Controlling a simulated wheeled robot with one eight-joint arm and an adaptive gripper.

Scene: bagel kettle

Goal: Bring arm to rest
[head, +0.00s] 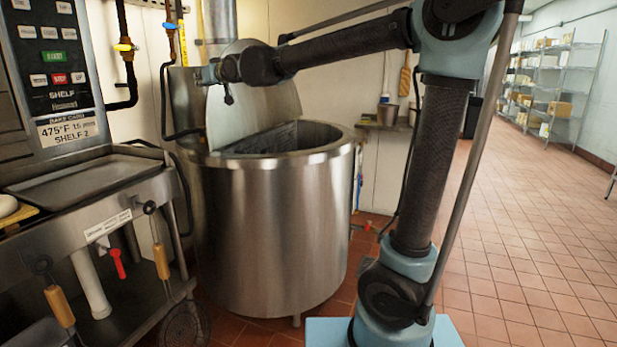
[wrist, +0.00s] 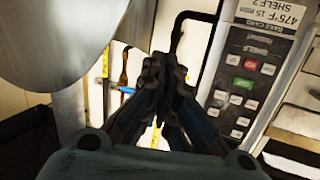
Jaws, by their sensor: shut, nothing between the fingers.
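My gripper (wrist: 160,68) is shut and empty, its dark fingers together in the middle of the wrist view. In the head view my arm rises from its base at the lower right, bends at the top and reaches left. Its end is above the large steel kettle (head: 270,225), in front of the raised lid (head: 262,105). The gripper's fingers are hard to make out in the head view.
The control panel (head: 52,65) stands at the left, and also shows right of my fingers in the wrist view (wrist: 243,85). Below it is a steel counter (head: 95,215). Pipes (head: 128,60) run up the wall. Tiled floor (head: 530,250) is open at the right, towards shelves (head: 545,85).

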